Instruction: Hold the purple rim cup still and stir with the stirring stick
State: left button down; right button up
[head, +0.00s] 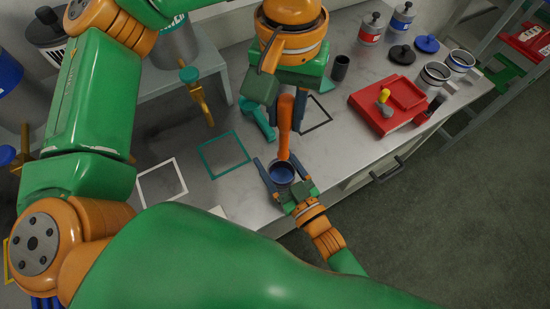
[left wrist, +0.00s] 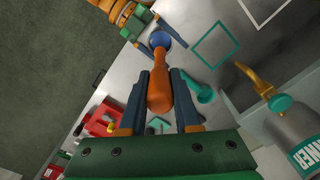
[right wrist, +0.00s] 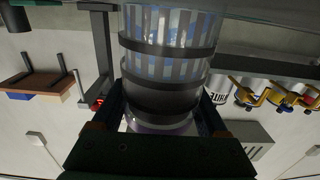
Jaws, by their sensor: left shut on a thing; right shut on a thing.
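The cup (head: 282,172) stands near the table's front edge, blue inside in the head view. In the right wrist view, the cup (right wrist: 165,75) shows a clear striped wall, dark bands and a purple rim at the lower end. My right gripper (head: 281,184) is shut on it, with a finger on either side. My left gripper (head: 286,108) is above, shut on the orange stirring stick (head: 284,140). The stick points down to the cup; its lower end is at the cup's mouth. In the left wrist view the stick (left wrist: 159,85) sits between the fingers, and its tip is hidden.
A teal frame outline (head: 225,154) and a white one (head: 162,184) mark the table left of the cup. A teal tool (head: 258,118) lies close behind. A red tray (head: 390,100) and open cans (head: 435,74) stand right. Bare table lies between the cup and tray.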

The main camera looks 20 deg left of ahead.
aim_at(283, 158)
pick_arm(q)
jog(key=shift+f, duration=6.85)
